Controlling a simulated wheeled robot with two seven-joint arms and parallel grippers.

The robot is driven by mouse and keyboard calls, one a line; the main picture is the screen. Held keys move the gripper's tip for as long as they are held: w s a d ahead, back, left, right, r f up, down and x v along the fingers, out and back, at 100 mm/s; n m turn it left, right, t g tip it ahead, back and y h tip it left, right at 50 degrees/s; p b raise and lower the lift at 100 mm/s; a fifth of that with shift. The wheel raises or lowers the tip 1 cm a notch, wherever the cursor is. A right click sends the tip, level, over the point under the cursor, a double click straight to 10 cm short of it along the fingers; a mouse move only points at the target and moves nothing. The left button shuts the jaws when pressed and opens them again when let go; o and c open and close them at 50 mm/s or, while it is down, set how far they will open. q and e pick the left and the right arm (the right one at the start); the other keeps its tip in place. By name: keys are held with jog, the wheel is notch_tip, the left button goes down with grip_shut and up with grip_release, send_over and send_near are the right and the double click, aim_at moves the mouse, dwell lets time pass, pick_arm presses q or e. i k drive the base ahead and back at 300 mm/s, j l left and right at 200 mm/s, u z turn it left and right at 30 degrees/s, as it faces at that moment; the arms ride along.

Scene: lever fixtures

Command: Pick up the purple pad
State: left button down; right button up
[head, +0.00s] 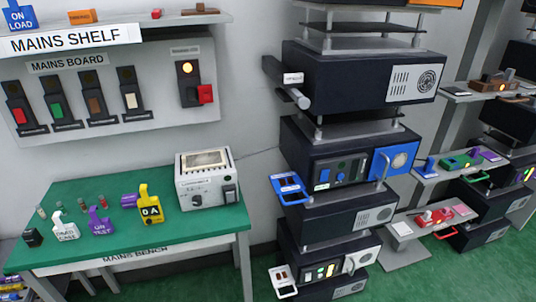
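Several purple things show in the head view, and I cannot tell for sure which is the pad. A small purple block (129,201) lies on the green bench top (75,190), behind and left of the yellow "0 A" tag (150,208). A purple "ON TEST" tag (100,224) stands in front of it to the left. Another purple piece (490,154) is on the middle shelf at the far right, beside a green piece (456,161). Neither gripper is in view.
A white meter box (207,180) stands at the bench's right back corner. A white tag (65,230) and small cylinders are at its left. The mains shelf (150,30) is above. A stack of dark units (340,150) with protruding handles stands right of the bench.

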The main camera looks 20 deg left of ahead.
aim_at(128, 200)
jog(key=j+u, duration=0.1)
jog(key=u, duration=1.6)
jog(key=z, duration=1.55)
jog(key=u, duration=1.5)
jog(key=i+l+u, duration=0.15)
jog(key=i+u, duration=0.2)
jog(key=i+l+u, duration=0.3)
jog(key=i, duration=0.2)
